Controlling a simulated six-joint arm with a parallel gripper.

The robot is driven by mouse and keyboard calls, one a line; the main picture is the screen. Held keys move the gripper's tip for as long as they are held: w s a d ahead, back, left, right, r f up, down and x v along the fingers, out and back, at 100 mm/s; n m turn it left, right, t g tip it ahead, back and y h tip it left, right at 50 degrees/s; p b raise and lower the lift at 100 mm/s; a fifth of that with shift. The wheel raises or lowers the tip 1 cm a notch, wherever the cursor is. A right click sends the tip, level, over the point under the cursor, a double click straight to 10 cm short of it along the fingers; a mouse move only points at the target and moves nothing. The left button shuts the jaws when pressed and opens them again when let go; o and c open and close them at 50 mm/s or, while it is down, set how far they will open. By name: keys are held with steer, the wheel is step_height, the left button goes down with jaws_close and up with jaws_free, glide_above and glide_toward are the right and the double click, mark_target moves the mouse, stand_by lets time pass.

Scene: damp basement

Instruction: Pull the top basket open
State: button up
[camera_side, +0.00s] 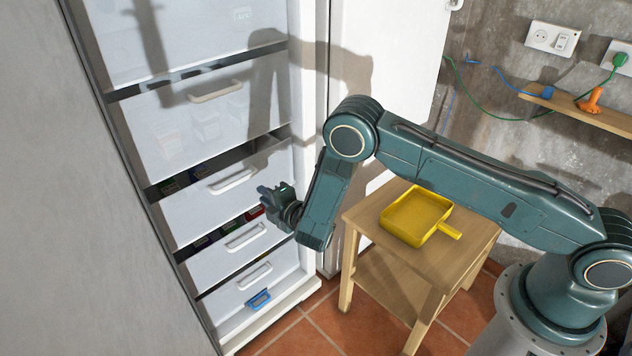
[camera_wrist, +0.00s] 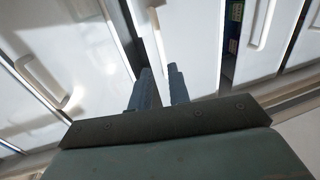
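A tall white freezer stands open at left in the side view, with a stack of white-fronted baskets. The highest handle in view is the pale bar (camera_side: 215,92) on a wide front (camera_side: 190,125). Above it is another white panel (camera_side: 185,35) with no handle showing, cut by the picture's top; I cannot tell which counts as the top basket. My gripper (camera_side: 268,194) is in front of a lower basket (camera_side: 225,197), right of its handle (camera_side: 232,180). In the wrist view my gripper (camera_wrist: 160,72) has its fingers apart and empty, just below a white handle (camera_wrist: 157,35).
Lower baskets (camera_side: 240,258) have handles too; a blue clip-like thing (camera_side: 258,300) is on the bottom one. Coloured boxes (camera_side: 203,170) show in the gaps. The open white door (camera_side: 395,60) stands behind my arm. A wooden stand (camera_side: 370,225) holds a yellow pan (camera_side: 415,215).

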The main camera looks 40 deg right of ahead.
mark_target(241, 181)
steer(key=shift+x, duration=6.75)
jaws_close()
